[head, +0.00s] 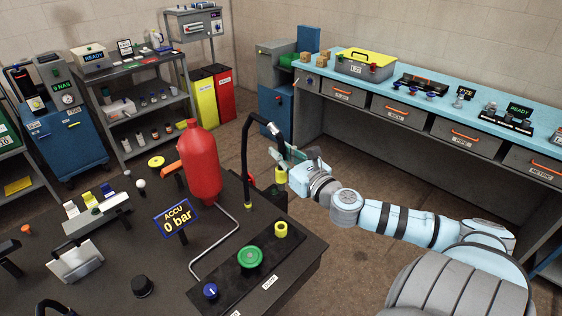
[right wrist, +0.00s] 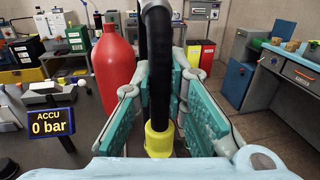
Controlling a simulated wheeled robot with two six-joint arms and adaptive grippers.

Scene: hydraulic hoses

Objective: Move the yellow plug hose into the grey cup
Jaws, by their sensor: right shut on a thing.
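A black hose (head: 245,150) rises from the dark bench and arches over to the right. Its yellow plug (right wrist: 158,141) hangs at the lower end of the hose, between and below the jaws in the right wrist view. My right gripper (head: 292,160) is shut on this hose beyond the bench's right edge, holding it above the bench top. The left gripper is not in view. I cannot pick out a grey cup with certainty.
A red accumulator (head: 202,165) stands left of the hose, by a 0 bar sign (head: 177,219). A black knob-like piece (head: 142,287) is farther left.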

